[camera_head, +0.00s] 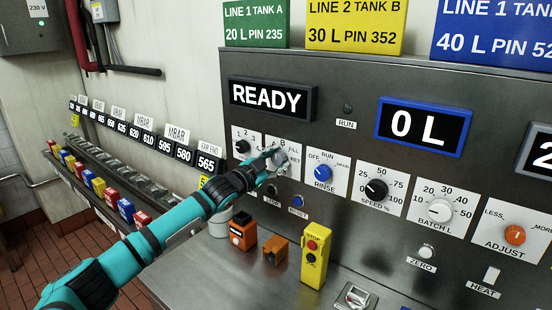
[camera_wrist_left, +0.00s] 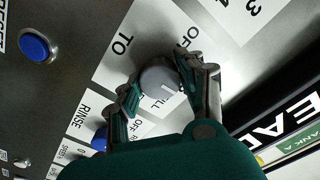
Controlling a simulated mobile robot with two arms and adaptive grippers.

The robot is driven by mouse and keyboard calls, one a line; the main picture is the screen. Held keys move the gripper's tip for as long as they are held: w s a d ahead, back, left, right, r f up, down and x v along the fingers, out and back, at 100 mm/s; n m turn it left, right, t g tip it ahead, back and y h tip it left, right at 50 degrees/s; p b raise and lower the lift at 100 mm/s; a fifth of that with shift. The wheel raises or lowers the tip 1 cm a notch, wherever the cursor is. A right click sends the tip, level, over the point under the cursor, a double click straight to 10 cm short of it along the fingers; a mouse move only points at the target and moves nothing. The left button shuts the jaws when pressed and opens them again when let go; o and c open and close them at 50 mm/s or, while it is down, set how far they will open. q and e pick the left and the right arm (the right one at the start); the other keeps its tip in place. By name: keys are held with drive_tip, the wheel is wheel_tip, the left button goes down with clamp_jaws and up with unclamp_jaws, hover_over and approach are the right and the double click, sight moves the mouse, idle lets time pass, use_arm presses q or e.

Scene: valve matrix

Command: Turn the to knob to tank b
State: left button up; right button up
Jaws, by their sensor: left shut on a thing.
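The TO knob is a grey round knob on a white label plate; it shows between the fingers in the left wrist view (camera_wrist_left: 158,78). In the head view its plate (camera_head: 293,172) is partly covered by my left gripper (camera_head: 277,160). My left gripper is shut on this knob, one finger on each side, as the left wrist view also shows (camera_wrist_left: 165,85). The plate carries letters A and B at its top and FILL at its right side in the head view. Which mark the knob points at is hidden. My right gripper is not in view.
Beside it sit a blue RINSE knob (camera_head: 324,173), a black SPEED knob (camera_head: 376,190) and a white BATCH L knob (camera_head: 439,210). The READY display (camera_head: 270,97) is above. A yellow STOP box (camera_head: 316,256) and orange blocks (camera_head: 243,231) stand on the steel ledge below.

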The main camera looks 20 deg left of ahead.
use_arm(q)
drive_tip(key=shift+f+m, duration=0.1)
drive_tip(key=shift+m, duration=0.2)
drive_tip(key=o, duration=1.2)
drive_tip(key=shift+s, duration=0.15)
drive_tip(key=v, duration=1.1)
drive_tip(key=shift+s+a, duration=0.15)
drive_tip(key=shift+s, duration=0.25)
